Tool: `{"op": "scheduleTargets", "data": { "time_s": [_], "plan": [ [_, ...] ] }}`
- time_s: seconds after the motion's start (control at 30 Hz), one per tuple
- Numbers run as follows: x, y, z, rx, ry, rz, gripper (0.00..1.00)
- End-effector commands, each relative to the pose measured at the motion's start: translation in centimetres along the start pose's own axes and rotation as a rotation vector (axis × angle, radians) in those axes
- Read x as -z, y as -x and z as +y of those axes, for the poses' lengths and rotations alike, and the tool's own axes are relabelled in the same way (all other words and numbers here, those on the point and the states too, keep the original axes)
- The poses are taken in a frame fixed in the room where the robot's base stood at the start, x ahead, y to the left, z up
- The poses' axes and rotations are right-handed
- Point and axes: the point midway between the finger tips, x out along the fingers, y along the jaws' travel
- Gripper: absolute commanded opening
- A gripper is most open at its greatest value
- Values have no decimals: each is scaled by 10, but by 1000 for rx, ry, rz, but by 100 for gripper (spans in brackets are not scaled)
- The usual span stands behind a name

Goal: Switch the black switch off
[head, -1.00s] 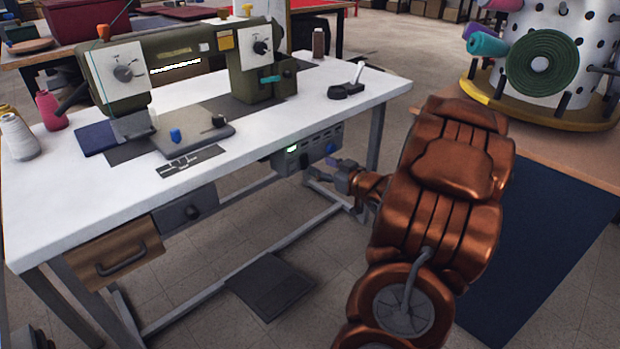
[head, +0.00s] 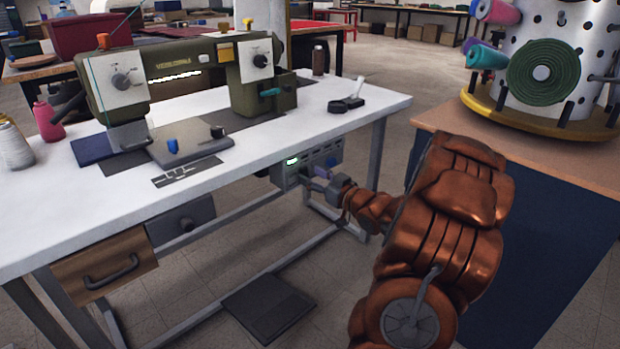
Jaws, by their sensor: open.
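A grey control box (head: 284,175) with a lit green display hangs under the right end of the white sewing table. Small knobs or switches line its front, too small to tell which is the black switch. My gripper (head: 310,183) is open in front of the box's lower part and hides some of its face. I cannot tell whether it touches the box. My copper-coloured arm reaches in from the lower right.
The white table (head: 255,148) carries an olive sewing machine (head: 180,75) and thread spools. Its edge lies above my gripper. A drawer (head: 105,268) hangs at left, and a foot pedal (head: 268,305) is on the floor. A wooden-topped blue counter (head: 540,225) stands at right.

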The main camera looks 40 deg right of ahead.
Motion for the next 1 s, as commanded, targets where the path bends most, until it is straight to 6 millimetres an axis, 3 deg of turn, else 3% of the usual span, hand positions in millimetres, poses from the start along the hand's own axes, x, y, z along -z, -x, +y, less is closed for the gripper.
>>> {"op": "scheduleTargets", "data": {
  "time_s": [0.2,0.53,1.0],
  "plan": [
    [-1,-12,-1,2,-2,0,52],
    [0,-14,-1,0,-2,-1,52],
    [0,-14,0,0,-2,-1,4]
  ]
}}
